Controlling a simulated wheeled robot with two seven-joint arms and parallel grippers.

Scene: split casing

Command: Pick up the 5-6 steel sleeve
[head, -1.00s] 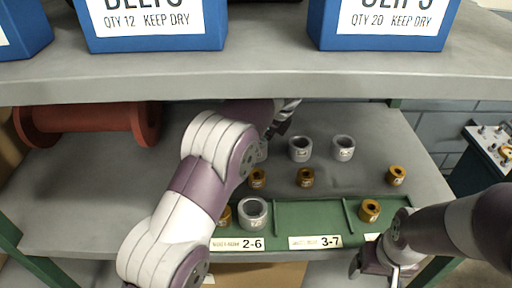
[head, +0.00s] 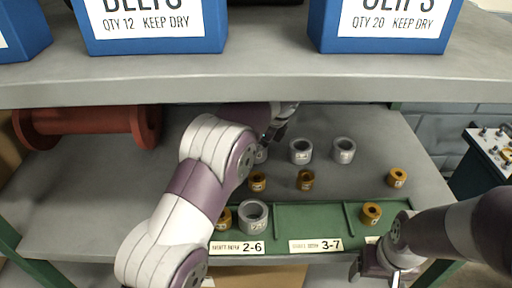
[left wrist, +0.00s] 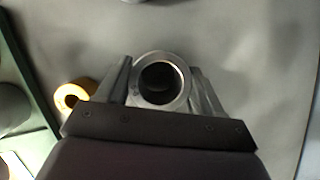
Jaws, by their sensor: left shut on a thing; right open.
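In the left wrist view a grey steel sleeve (left wrist: 136,88) stands between the fingers of my left gripper (left wrist: 160,88), which is shut on it; its open bore faces the camera. In the head view this sleeve (head: 261,155) is mostly hidden behind my left arm, and the left gripper (head: 275,130) shows only in part. I cannot read its number or tell whether it is clear of the shelf. Two more steel sleeves stand to its right, one in the middle (head: 301,151) and one further right (head: 344,150). My right gripper (head: 383,272) is open and empty at the shelf's front edge.
A green tray (head: 310,217) at the front holds a steel sleeve (head: 254,216) and brass-coloured rings, with labels 2-6 and 3-7. Several brass rings, one at right (head: 397,177), stand behind it. A red spool (head: 90,122) lies left. An upper shelf (head: 270,77) hangs over everything.

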